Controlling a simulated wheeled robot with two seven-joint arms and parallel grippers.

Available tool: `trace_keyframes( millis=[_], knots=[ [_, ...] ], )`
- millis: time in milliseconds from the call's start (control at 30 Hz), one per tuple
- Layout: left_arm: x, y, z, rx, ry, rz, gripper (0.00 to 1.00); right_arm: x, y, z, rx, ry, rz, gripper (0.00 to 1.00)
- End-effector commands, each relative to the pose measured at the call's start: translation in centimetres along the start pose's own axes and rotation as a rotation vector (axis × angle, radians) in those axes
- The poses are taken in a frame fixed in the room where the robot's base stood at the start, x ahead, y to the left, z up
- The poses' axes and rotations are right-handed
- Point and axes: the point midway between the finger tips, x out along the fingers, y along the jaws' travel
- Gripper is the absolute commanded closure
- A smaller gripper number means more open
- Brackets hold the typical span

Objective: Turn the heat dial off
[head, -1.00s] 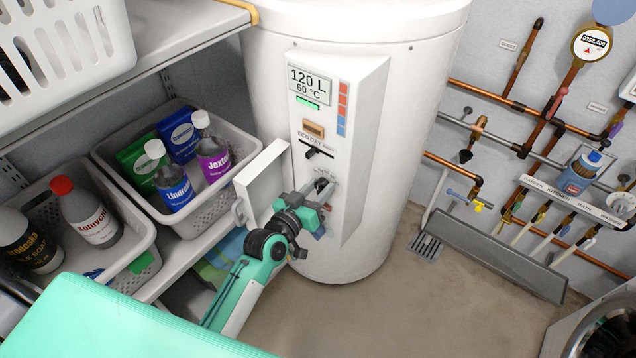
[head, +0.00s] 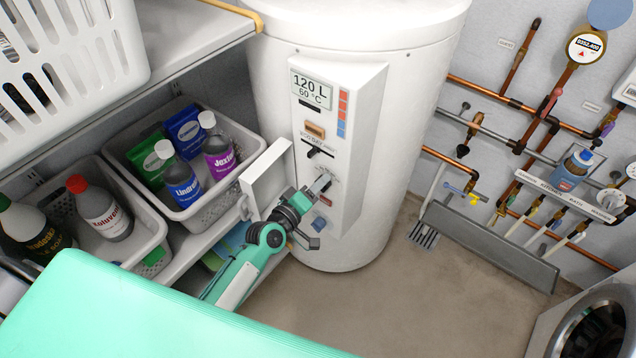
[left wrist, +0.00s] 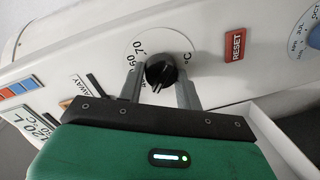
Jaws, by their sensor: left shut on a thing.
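The white water heater (head: 410,75) has a front panel with a display (head: 311,89) reading 120 L, 60 °C. The small indicator bar (head: 310,104) below it looks dark. The heat dial (left wrist: 161,69) is a round black knob in the left wrist view, with 60, 70 and °C printed around it. My left gripper (left wrist: 160,82) is shut on the dial, one finger on each side. In the head view the left gripper (head: 321,184) reaches the lower panel and mostly hides the dial. My right gripper is in neither view.
A white cover flap (head: 266,180) stands open just left of my gripper. A red RESET button (left wrist: 235,45) sits beside the dial. Shelf baskets (head: 215,200) with bottles are at left. Copper pipes (head: 490,95) and a grey trough (head: 490,248) are at right.

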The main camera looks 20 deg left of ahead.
Motion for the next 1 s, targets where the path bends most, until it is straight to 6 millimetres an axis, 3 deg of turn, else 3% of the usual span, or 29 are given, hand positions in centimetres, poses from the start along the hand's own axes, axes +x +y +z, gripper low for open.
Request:
trace_keyframes(
  millis=[400,933,967,1000],
  knots=[
    [0.03,-0.05,-0.11,-0.183,-0.011,0.004,0.88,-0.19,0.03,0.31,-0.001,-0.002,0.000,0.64],
    [0.03,-0.07,-0.10,-0.207,-0.013,0.005,0.88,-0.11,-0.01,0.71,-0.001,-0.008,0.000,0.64],
    [0.03,-0.07,-0.10,-0.207,-0.012,0.005,0.63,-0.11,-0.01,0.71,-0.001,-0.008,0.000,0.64],
    [0.03,-0.07,-0.10,-0.207,-0.012,0.005,0.55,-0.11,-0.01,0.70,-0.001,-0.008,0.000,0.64]
  ],
)
